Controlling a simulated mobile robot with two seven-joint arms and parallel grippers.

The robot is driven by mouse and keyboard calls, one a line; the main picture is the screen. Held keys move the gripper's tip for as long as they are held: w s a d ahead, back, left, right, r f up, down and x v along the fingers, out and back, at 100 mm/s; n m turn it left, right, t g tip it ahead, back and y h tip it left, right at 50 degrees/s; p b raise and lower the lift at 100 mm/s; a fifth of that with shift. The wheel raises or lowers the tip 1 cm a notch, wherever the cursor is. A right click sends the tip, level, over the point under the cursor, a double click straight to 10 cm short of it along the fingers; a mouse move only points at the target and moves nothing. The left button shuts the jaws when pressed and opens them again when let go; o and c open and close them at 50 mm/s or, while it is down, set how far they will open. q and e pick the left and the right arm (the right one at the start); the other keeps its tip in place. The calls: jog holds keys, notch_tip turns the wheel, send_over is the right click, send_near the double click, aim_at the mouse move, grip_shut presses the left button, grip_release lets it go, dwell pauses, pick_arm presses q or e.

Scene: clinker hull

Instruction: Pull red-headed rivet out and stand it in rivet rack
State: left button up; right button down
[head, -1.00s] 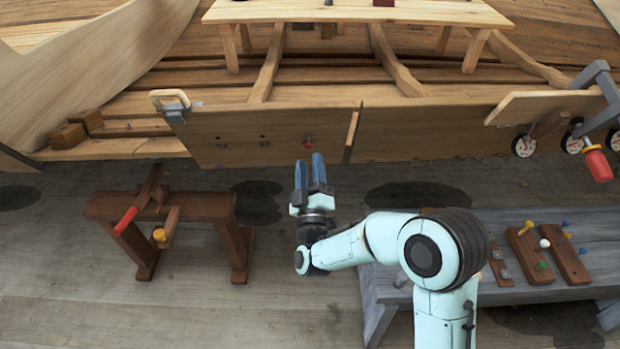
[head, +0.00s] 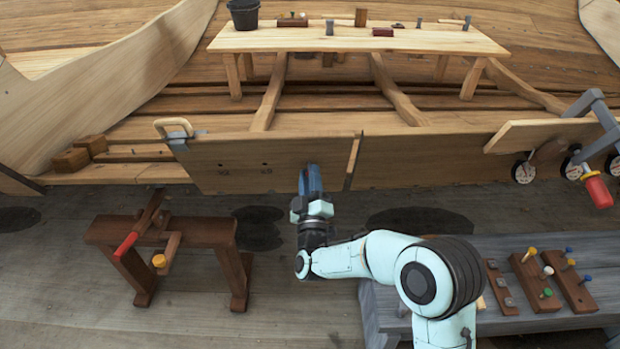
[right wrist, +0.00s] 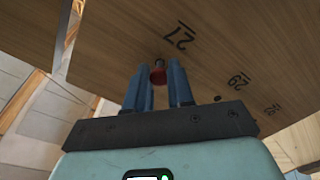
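The red-headed rivet (right wrist: 157,76) shows in the right wrist view, with its red head at the plank (right wrist: 125,40). In the head view it is hidden behind my right gripper. My right gripper (head: 310,168) is at the near face of the hull plank (head: 230,165). Its blue fingers (right wrist: 159,78) stand apart on either side of the red head, with a narrow gap showing. Two brown blocks with coloured pins stand on the grey bench at the right, one block (head: 526,277) beside the other (head: 584,299); I cannot tell which is the rivet rack. My left gripper is out of view.
A brown trestle (head: 208,232) with a red-handled clamp stands at the left. The grey bench (head: 470,322) is at the lower right. A red-handled clamp (head: 598,190) hangs at the plank's right end. A wooden table (head: 350,42) stands inside the hull.

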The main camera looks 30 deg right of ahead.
dwell(0.5)
jog(key=shift+b+v, duration=0.4)
jog(key=shift+v, duration=2.15)
